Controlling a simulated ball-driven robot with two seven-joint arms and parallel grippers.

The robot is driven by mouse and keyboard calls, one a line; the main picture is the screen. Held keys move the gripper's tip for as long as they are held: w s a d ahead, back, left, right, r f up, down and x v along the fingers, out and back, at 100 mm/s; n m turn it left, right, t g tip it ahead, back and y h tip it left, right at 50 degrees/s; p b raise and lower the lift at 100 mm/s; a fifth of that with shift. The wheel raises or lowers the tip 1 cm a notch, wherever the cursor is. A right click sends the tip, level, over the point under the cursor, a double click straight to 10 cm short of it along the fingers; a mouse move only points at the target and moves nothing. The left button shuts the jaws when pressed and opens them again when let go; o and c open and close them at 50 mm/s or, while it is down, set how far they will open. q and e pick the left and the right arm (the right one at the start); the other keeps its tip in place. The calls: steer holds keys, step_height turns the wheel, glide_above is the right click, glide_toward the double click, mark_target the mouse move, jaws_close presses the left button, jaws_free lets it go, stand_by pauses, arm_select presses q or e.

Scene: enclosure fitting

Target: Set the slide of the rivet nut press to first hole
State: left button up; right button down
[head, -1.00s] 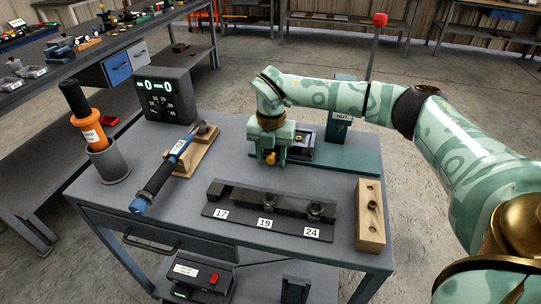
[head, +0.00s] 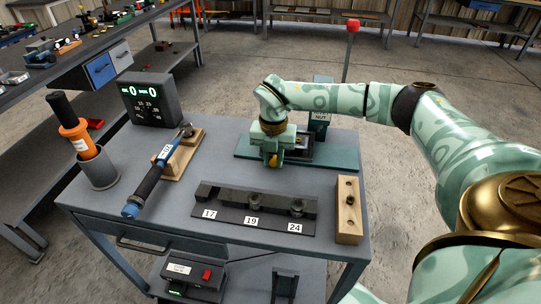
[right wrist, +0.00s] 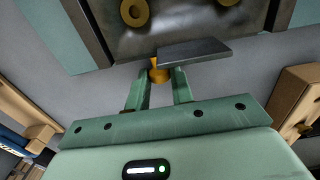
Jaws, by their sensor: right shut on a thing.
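The rivet nut press stands at the back right of the bench, with a teal base (head: 340,159), a post labelled NUT (head: 320,118) and a red-ball lever (head: 353,25). My right gripper (head: 273,158) points down at the left part of the base. It is shut on the slide's orange-yellow knob (head: 273,161). In the right wrist view the fingertips (right wrist: 158,82) close around the knob (right wrist: 158,72), beside a grey metal plate (right wrist: 193,51). The dark slide (head: 303,146) is partly hidden behind the gripper. My left gripper is not in view.
A rack marked 17, 19 and 24 (head: 240,219) lies in front, with a wooden block (head: 348,210) to its right. A blue-handled tool (head: 155,172) rests on a wooden stand at left.

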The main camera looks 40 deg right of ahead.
steer(key=c, duration=1.3)
jaws_free()
steer(key=shift+o, duration=0.2)
steer(key=shift+r, duration=0.15)
step_height(320, 180, up, 16)
steer(key=p, duration=0.4)
steer(key=shift+p, duration=0.4)
